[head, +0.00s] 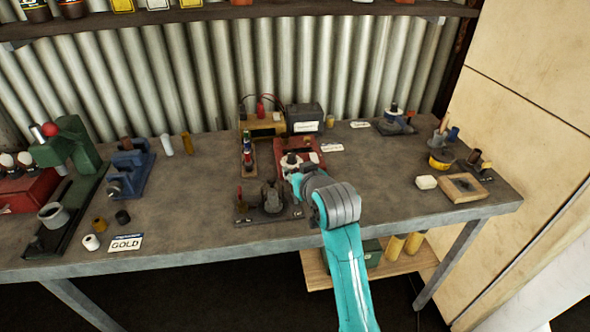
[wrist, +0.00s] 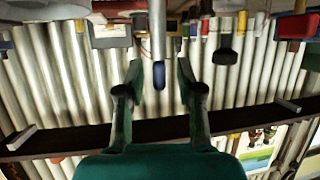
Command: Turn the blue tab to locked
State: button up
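In the wrist view, a dark blue tab (wrist: 158,75) shows at the end of a pale grey rod, between the two fingers of my gripper (wrist: 160,88). The fingers are spread, with a visible gap on each side of the tab. I cannot tell how far in front of them it lies or which way it is turned. In the head view, my gripper (head: 291,176) is over the middle of the bench, by a red device (head: 302,147). My wrist and gripper hide part of that area, and I cannot make out the tab there.
The bench (head: 190,205) holds a dark machine part (head: 263,200) left of my gripper and a dark box (head: 305,118) behind. A green press (head: 78,160) and blue vise (head: 128,170) stand left. A wooden tray (head: 463,188) lies right. A shelf (head: 225,12) spans the back wall.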

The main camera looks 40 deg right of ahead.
grip_shut()
jog(key=shift+d, duration=0.1)
jog(key=n+t+y, duration=0.1)
jog(key=n+y, duration=0.2)
jog(key=shift+y, duration=0.3)
jog(key=n+y, duration=0.4)
jog(key=y, duration=0.1)
jog(key=shift+n, duration=0.3)
jog(key=n+g+y, duration=0.1)
jog(key=n+y, duration=0.2)
jog(key=y, duration=0.1)
jog(key=shift+n+g, duration=0.4)
jog(key=shift+n+g+y, duration=1.9)
jog(key=shift+n, duration=0.3)
